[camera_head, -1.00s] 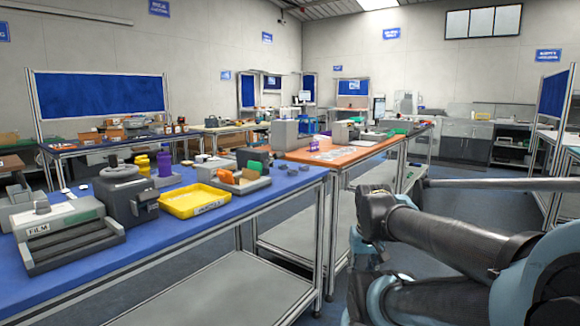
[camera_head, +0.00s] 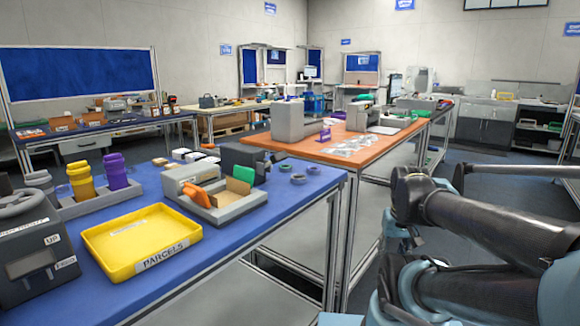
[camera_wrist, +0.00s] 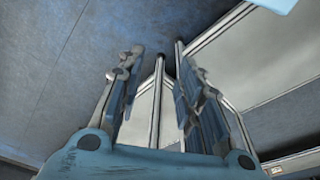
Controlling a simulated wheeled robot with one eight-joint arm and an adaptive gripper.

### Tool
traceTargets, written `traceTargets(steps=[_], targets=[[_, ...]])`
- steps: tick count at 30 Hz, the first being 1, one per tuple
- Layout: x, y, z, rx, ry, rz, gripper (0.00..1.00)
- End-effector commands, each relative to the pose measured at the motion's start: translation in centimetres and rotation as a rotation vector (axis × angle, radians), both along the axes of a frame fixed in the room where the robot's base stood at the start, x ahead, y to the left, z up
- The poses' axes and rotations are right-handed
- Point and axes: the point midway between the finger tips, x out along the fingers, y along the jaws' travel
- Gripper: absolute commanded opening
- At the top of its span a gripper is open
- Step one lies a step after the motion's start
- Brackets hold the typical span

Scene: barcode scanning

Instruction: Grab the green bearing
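In the head view, my arm is at the right, away from the blue tabletop.
A yellow parcels tray (camera_head: 112,232), a grey device (camera_head: 35,250), and yellow and purple containers (camera_head: 116,172) fill the table's left part. An orange-topped table (camera_head: 290,147) with a grey machine stands behind. Metal table legs (camera_head: 332,250) rise left of my arm.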

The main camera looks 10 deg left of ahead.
Motion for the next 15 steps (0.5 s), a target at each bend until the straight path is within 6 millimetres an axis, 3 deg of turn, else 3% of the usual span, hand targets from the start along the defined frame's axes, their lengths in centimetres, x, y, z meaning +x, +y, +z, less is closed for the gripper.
traceTargets(steps=[10, 11, 15], targets=[[0.0, 0.0, 0.0, 0.000, 0.000, 0.000, 0.33], [0.0, 0.0, 0.0, 0.000, 0.000, 0.000, 0.36], [-0.6, 0.2, 1.0, -0.001, -0.010, 0.018, 0.66]])
